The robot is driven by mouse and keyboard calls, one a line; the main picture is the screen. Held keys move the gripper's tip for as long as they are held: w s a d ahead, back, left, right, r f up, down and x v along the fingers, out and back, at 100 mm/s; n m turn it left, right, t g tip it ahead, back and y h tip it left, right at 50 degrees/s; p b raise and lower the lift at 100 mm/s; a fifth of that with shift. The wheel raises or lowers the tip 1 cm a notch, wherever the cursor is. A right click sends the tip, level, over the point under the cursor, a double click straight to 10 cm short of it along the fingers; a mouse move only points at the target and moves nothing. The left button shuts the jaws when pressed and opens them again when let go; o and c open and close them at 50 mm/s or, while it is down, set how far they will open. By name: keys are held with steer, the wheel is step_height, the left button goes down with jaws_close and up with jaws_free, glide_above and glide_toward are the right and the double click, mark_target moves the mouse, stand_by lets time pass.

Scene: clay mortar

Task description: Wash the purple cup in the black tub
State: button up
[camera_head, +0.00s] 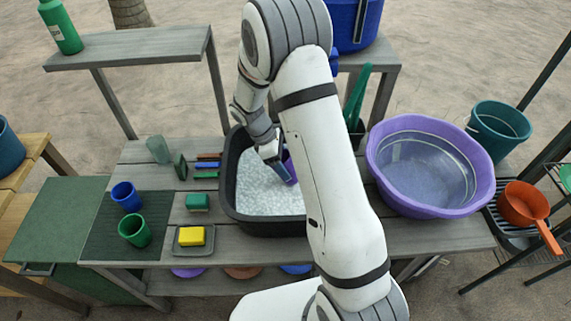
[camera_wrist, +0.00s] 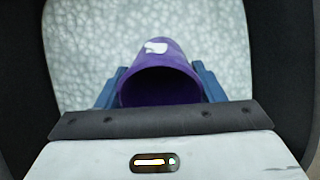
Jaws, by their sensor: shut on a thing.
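The purple cup (camera_wrist: 160,62) lies between the blue fingers of my gripper (camera_wrist: 160,88) in the wrist view, its open mouth facing the camera and a white patch on its side. My gripper is shut on it. In the head view the cup (camera_head: 290,166) is partly hidden by my gripper (camera_head: 280,172) and arm. The black tub (camera_head: 228,190) stands on the grey table and holds pale, foamy-looking water. The cup is inside the tub's outline, over or at the foam. I cannot tell how deep it sits.
A purple basin (camera_head: 385,185) stands right of the tub. Left are a blue cup (camera_head: 126,196), a green cup (camera_head: 135,231), a yellow sponge (camera_head: 191,236) on a dish, a green sponge (camera_head: 197,202) and several brushes. An orange pan (camera_head: 523,205) is at far right.

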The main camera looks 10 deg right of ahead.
step_height(320, 180, up, 13)
steer(key=p, duration=0.8)
steer(key=shift+p, duration=0.4)
stand_by(0.7)
steer(key=shift+s+d+r+m+t+y+b, duration=0.3)
steer(key=shift+d+r+m+t+y+b, duration=0.2)
steer(key=shift+r+m+y+b, duration=0.5)
steer(key=shift+s+d+r+m+t+y+b, duration=0.4)
steer(key=shift+r+m+t+y+b, duration=0.15)
steer(key=shift+m+b, duration=0.85)
steer(key=shift+s+d+r+m+t+y+b, duration=0.25)
steer(key=shift+d+r+m+t+y+b, duration=0.2)
steer(key=shift+r+m+y+b, duration=0.55)
steer(key=shift+f+h+b, duration=0.15)
steer(key=shift+h+b, duration=0.1)
steer(key=shift+b, duration=0.05)
